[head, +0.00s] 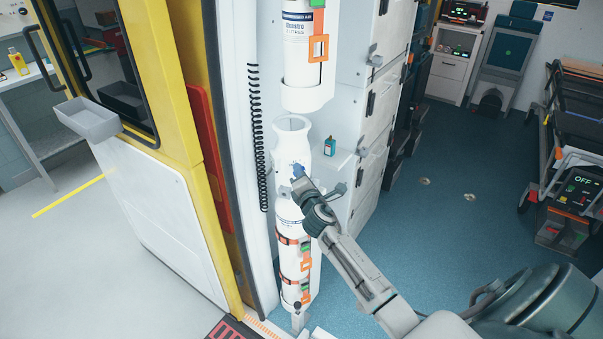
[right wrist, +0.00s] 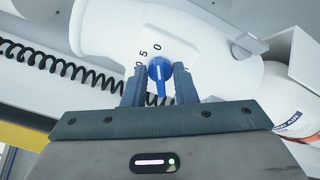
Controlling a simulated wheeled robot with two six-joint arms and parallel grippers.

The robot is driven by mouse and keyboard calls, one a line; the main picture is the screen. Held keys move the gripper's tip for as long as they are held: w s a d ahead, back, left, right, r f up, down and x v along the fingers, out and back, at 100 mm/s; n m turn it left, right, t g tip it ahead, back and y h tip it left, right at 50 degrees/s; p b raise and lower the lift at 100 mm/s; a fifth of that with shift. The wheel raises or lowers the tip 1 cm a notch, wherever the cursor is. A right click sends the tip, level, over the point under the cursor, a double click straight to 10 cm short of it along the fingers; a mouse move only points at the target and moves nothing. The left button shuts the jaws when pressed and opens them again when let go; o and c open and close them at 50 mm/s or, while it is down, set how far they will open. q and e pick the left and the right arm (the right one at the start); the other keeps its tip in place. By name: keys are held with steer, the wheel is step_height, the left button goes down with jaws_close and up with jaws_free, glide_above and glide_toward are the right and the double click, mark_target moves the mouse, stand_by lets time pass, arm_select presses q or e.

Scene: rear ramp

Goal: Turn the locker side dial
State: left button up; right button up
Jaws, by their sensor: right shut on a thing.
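The blue dial (right wrist: 158,68) sits on a white rounded housing (right wrist: 205,45), with printed numbers including 5 and 0 beside it. A pale pointer line shows on the dial. In the head view the blue dial (head: 298,168) is on the white cylinder-shaped fitting at the locker side, partly covered by my gripper. My right gripper (right wrist: 160,82) is shut on the dial, one finger on each side of it. In the head view my right gripper (head: 300,183) reaches up to it from the lower right. My left gripper is not in view.
A black coiled cord (head: 255,135) hangs left of the fitting. A white cylinder (head: 306,45) is above and another strapped cylinder (head: 293,255) below. A small teal bottle (head: 330,146) stands on a ledge to the right.

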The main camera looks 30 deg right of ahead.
steer(key=shift+r, duration=0.15)
steer(key=o, duration=0.6)
steer(key=shift+w+a, duration=0.1)
steer(key=shift+a, duration=0.05)
steer(key=b+v, duration=0.2)
steer(key=v, duration=0.9)
